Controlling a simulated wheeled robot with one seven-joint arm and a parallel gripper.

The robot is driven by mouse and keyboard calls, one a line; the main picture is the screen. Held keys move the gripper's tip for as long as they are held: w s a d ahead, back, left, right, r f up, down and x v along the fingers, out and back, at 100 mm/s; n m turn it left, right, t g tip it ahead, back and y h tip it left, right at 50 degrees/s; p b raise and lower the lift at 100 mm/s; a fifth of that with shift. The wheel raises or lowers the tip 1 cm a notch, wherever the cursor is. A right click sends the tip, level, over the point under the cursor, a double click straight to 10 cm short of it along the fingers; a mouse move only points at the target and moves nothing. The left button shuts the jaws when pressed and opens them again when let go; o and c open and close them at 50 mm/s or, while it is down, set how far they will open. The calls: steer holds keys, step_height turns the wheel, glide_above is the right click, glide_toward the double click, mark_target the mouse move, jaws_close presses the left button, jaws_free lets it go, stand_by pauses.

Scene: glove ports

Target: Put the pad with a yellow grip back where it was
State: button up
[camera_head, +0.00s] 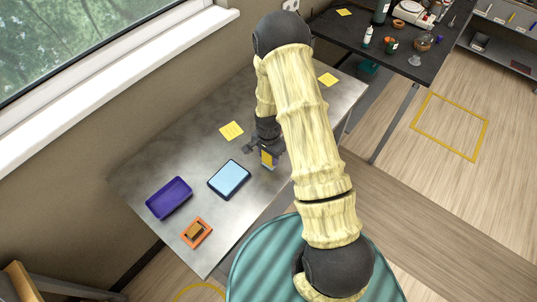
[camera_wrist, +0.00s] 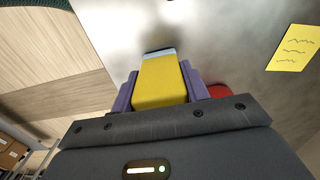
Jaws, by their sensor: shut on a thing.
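The pad with a yellow grip (camera_wrist: 160,82) is between the two purple fingers of my gripper (camera_wrist: 158,92) in the wrist view. My gripper is shut on its yellow part, and a pale blue strip shows at its far end. In the head view the pad (camera_head: 268,160) hangs at my gripper (camera_head: 266,151), over the right-middle part of the metal table (camera_head: 190,152). It is just right of a light blue, dark-rimmed rectangle (camera_head: 229,179). I cannot tell whether the pad touches the table.
A purple tray (camera_head: 169,198) and an orange frame with a brownish-yellow block (camera_head: 196,232) lie at the left. Yellow notes (camera_head: 231,131) (camera_head: 328,79) lie behind. Something red (camera_wrist: 218,90) is partly hidden beside a finger. A dark table (camera_head: 400,45) with bottles stands far right.

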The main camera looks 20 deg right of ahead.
steer(key=shift+f, duration=0.15)
steer(key=o, duration=1)
step_height(320, 180, up, 12)
steer(key=b, duration=0.4)
